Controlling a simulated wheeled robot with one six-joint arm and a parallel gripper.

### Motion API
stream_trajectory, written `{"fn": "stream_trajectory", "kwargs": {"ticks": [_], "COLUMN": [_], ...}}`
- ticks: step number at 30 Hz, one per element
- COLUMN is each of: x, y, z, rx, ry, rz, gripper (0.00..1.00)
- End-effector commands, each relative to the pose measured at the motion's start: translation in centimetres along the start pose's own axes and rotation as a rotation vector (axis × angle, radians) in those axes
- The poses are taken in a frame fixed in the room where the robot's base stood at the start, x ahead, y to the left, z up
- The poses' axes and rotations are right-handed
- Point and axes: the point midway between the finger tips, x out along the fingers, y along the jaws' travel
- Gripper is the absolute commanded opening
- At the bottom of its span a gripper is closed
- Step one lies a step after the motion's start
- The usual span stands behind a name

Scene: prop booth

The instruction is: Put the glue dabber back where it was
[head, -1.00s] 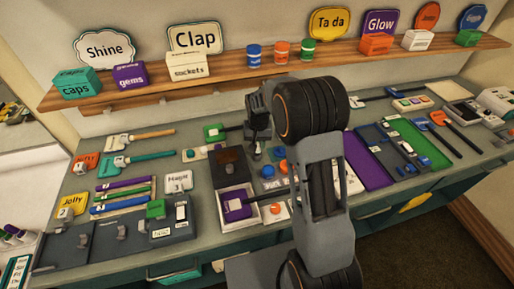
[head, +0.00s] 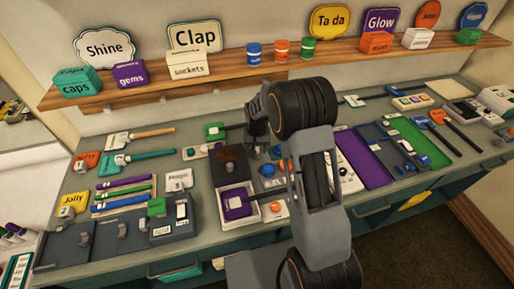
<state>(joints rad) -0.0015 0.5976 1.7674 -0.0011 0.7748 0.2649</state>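No readable label marks the glue dabber, so I cannot tell which tool it is. A purple-headed tool (head: 237,203) with a pale label lies in a white open-topped box (head: 222,217), its dark handle running right over the rim. A green-headed tool (head: 213,131) with a dark handle lies farther back, left of my gripper. My gripper (head: 259,150) points down over the bench, behind the white box and right of a brown-topped block (head: 231,160). Its fingertips are small and dark. I cannot see whether they are apart or hold anything. My arm hides the bench to the right.
Brushes with wooden (head: 152,131) and teal (head: 150,155) handles lie at left, above purple, green and blue sticks. A dark grey tray (head: 100,240) is at front left. Purple (head: 366,160) and green (head: 425,145) trays lie right of my arm. A wooden shelf (head: 220,88) runs behind.

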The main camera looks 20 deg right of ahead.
Motion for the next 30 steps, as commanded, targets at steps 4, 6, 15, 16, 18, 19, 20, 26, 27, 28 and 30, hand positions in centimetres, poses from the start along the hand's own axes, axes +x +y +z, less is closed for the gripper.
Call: {"fn": "stream_trajectory", "kwargs": {"ticks": [4,6,15,16,18,19,20,26,27,28,30], "x": [0.0,0.0,-2.1,-2.6,-4.0,-4.6,-5.2,-8.9,-9.5,-9.9,-10.8], "y": [0.0,0.0,0.0,0.0,0.0,0.0,0.0,0.0,0.0,0.0,0.0], "z": [0.0,0.0,-0.1,-0.1,-0.1,-0.1,-0.1,-0.1,0.0,-0.1,-0.1], "rx": [0.0,0.0,0.0,0.0,0.0,0.0,0.0,0.0,0.0,0.0,0.0], "ry": [0.0,0.0,0.005,0.005,0.005,0.006,0.005,0.004,0.004,0.004,0.002], "rz": [0.0,0.0,-0.001,-0.001,-0.001,-0.002,-0.001,-0.001,-0.001,-0.001,-0.001], "gripper": [0.52,0.52,0.52,0.52,0.52,0.52,0.52,0.52,0.52,0.52,0.52]}}
